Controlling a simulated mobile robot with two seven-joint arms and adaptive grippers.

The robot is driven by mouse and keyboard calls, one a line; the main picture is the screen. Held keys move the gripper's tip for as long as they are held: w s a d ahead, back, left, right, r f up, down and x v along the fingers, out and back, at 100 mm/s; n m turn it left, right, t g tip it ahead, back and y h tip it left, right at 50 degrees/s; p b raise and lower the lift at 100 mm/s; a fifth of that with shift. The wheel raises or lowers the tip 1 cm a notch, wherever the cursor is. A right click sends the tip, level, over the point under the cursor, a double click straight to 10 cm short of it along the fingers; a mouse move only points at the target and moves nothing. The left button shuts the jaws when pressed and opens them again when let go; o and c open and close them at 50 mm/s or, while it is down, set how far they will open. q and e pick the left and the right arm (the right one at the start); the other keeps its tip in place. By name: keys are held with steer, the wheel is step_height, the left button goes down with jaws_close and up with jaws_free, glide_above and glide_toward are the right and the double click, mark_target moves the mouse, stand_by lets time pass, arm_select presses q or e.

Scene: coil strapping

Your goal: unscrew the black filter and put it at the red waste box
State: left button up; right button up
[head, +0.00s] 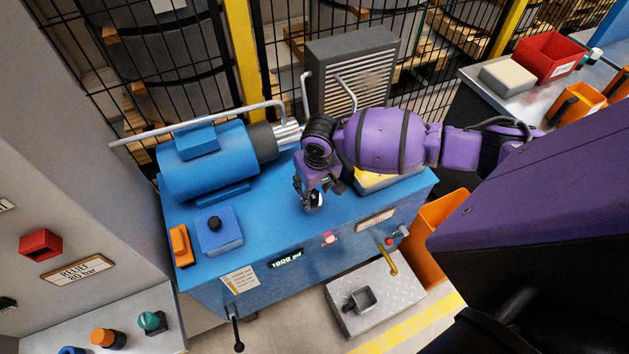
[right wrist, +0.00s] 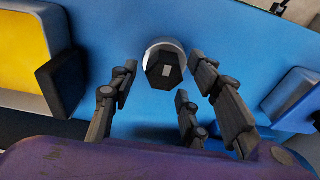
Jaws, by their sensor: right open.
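The black filter (right wrist: 166,70) shows in the right wrist view as a dark hexagonal cap in a pale ring on the blue surface. It is ahead of my right gripper (right wrist: 160,88), roughly between the spread fingertips, with no clear contact. In the head view my right gripper (head: 314,198) is over the blue power unit (head: 270,235), pointing down. It is open and empty; the filter is mostly hidden there by the fingers. The red waste box (head: 548,57) stands on the grey bench at the upper right. My left gripper is not in view.
A blue motor (head: 208,158) and a small blue box with a black knob (head: 214,224) stand left of the gripper. A yellow-topped block (head: 385,180) is right of it. An orange bin (head: 582,103) and a beige box (head: 507,75) are near the waste box.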

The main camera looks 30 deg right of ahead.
steer(key=shift+w+f, duration=0.1)
steer(key=shift+f, duration=0.8)
jaws_close()
steer(key=c, duration=0.7)
jaws_free()
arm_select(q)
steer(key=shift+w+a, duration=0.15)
arm_select(e)
steer(key=shift+d, duration=0.15)
jaws_close()
steer(key=n, duration=0.5)
steer(key=shift+w+d+f+b, duration=0.1)
steer(key=shift+w+b, duration=0.05)
steer(key=shift+b, duration=0.15)
steer(key=n, duration=0.3)
steer(key=shift+y, duration=0.4)
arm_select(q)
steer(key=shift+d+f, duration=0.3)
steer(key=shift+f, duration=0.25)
